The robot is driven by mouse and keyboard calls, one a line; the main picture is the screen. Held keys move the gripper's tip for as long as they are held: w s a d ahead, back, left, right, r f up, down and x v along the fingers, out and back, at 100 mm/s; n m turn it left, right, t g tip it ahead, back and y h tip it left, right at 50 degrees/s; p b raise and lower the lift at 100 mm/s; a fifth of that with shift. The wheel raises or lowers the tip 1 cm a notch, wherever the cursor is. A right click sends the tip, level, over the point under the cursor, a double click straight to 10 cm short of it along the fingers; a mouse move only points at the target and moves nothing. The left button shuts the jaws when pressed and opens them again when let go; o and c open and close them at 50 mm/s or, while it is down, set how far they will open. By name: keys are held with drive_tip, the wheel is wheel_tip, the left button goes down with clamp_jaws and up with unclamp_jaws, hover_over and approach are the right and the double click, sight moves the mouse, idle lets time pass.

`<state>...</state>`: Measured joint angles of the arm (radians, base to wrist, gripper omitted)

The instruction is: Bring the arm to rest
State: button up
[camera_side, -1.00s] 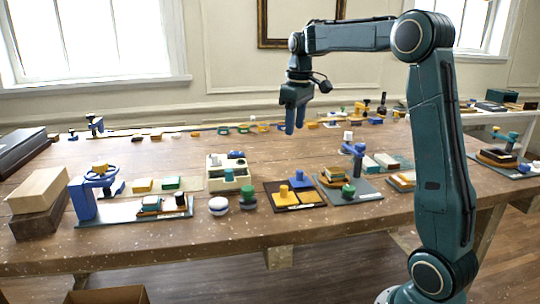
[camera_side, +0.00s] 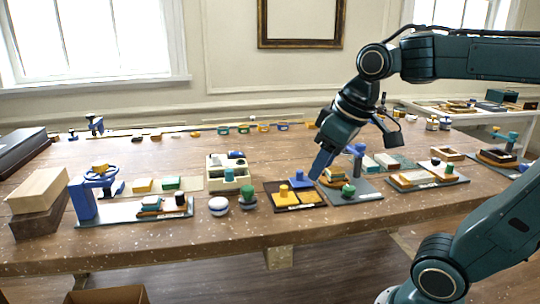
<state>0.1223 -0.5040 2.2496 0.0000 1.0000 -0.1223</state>
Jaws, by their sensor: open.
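My gripper (camera_side: 318,172) points down and slightly left over the table (camera_side: 180,240), right of its middle. Its blue fingers overlap each other from this side, so the gap between them is hard to see. I see nothing held in them. The fingertips show close to the right side of a blue knobbed block (camera_side: 297,181) on a dark board; I cannot tell whether they touch it. My arm is bent, with its upper link reaching in from the right edge.
A yellow knobbed block (camera_side: 284,196) shares the dark board. A green knob (camera_side: 348,190) and a blue post (camera_side: 358,160) stand just right of the fingers. A cream box (camera_side: 228,172) is to the left. Wood blocks (camera_side: 38,192) sit at the far left.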

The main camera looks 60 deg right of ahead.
drive_tip(key=s+a+f+t, duration=0.1)
drive_tip(key=s+a+f, duration=0.2)
drive_tip(key=s+f, duration=0.1)
drive_tip(key=shift+s+y, duration=0.3)
drive_tip(key=shift+s, duration=0.6)
